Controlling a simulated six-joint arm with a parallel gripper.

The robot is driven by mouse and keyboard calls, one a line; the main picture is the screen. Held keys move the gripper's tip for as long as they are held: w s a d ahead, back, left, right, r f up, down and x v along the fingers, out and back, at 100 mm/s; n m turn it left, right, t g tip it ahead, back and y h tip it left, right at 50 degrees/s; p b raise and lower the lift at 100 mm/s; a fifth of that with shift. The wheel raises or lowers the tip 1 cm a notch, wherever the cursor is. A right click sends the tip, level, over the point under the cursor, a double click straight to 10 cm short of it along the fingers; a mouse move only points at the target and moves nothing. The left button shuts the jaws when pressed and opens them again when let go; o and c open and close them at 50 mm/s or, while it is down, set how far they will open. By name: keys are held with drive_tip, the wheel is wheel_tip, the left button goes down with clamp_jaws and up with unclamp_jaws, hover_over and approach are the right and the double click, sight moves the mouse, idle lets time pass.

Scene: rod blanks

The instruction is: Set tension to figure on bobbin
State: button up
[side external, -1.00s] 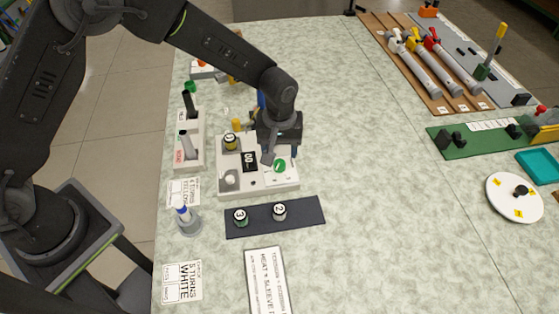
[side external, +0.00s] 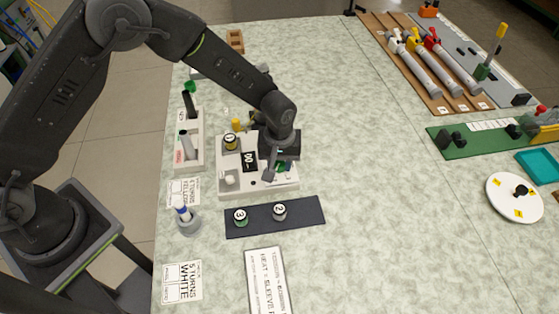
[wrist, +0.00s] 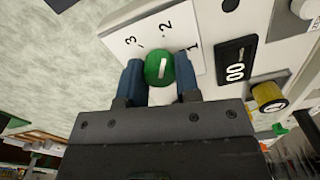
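The green tension knob (wrist: 160,67) sits on a white plate marked 1, 2 and 3 (wrist: 117,37) in the wrist view. Its white mark points roughly toward the 2. My gripper (wrist: 160,75) has its blue fingers on both sides of the knob, apparently touching it. In the side view my gripper (side external: 277,168) is low over the right part of the white machine (side external: 262,191) and mostly hides the knob. The yellow bobbin (side external: 230,142) stands on the machine's back left; it also shows in the wrist view (wrist: 268,97), its figure hard to read.
A black counter (side external: 249,161) reads 00. Bobbins marked 3 (side external: 240,217) and 2 (side external: 279,211) stand on a dark mat (side external: 305,213) in front. Marker holders (side external: 182,153) and a blue-tipped pen stand (side external: 187,221) are at left. The table's middle is clear.

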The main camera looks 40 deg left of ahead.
drive_tip(key=c, duration=0.4)
drive_tip(key=shift+m, duration=0.3)
drive_tip(key=m, duration=0.5)
drive_tip(key=shift+m, duration=0.3)
drive_tip(key=m, duration=0.5)
drive_tip(key=shift+m, duration=0.4)
drive_tip(key=o, duration=0.9)
drive_tip(key=shift+o, duration=0.2)
